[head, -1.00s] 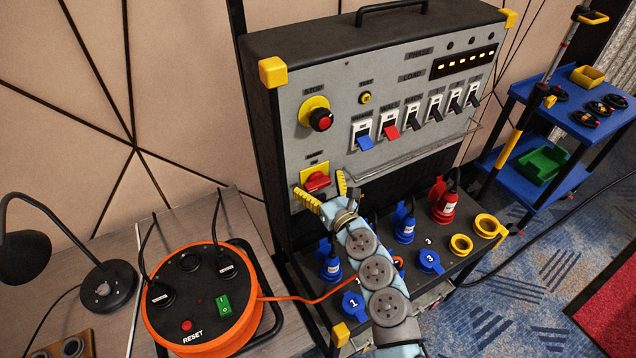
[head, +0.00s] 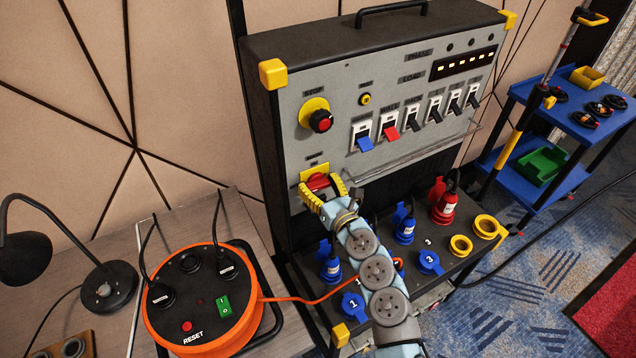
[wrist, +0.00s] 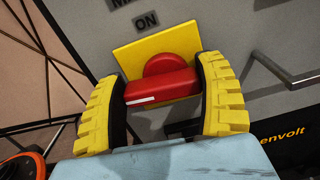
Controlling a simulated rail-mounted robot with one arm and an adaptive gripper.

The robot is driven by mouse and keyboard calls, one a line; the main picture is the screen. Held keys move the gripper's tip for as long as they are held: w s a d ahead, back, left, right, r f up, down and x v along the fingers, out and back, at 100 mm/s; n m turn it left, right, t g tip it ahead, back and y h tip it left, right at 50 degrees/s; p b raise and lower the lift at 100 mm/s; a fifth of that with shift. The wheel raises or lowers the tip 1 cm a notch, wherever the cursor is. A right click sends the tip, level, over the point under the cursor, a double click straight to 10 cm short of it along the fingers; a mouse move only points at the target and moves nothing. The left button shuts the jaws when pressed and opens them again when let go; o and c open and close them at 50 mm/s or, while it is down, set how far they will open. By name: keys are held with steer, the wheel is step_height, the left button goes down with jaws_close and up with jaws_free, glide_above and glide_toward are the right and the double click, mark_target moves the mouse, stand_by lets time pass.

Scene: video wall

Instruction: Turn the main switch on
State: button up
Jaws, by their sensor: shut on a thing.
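The main switch (head: 318,181) is a red rotary handle on a yellow plate, low on the left of the grey panel. In the wrist view the red handle (wrist: 162,86) lies nearly level, slightly tilted, with a white line along its left part. An "ON" label sits above the plate. My gripper (head: 324,190) has its yellow ribbed fingers on either side of the handle, shut on it. In the wrist view the fingers (wrist: 163,95) meet the handle's left and right ends. In the head view the fingers hide part of the handle.
A red stop button (head: 321,120) on a yellow base is above the switch. Breakers with blue, red and black levers (head: 390,132) are to its right. A metal rail (head: 415,150) runs beside my gripper. Blue and red plugs (head: 404,230) stand below. An orange cable reel (head: 203,300) is at left.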

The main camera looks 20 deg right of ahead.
steer(key=m, duration=0.1)
steer(key=m+p, duration=0.1)
steer(key=m, duration=0.2)
steer(key=shift+d+r+p, duration=0.1)
steer(key=shift+r+p, duration=0.15)
steer(key=shift+p, duration=0.05)
steer(key=m+p, duration=0.2)
steer(key=m, duration=0.2)
steer(key=shift+d, duration=0.15)
steer(key=m+p, duration=0.2)
steer(key=m, duration=0.1)
steer(key=shift+d+r+m, duration=0.1)
steer(key=shift+m, duration=0.2)
steer(key=m+p, duration=0.2)
steer(key=m, duration=0.1)
steer(key=shift+d, duration=0.1)
steer(key=shift+f+m+p, duration=0.3)
steer(key=shift+m+p, duration=0.7)
steer(key=shift+m, duration=0.2)
steer(key=o, duration=1.2)
steer(key=shift+f, duration=0.1)
steer(key=shift+c, duration=0.2)
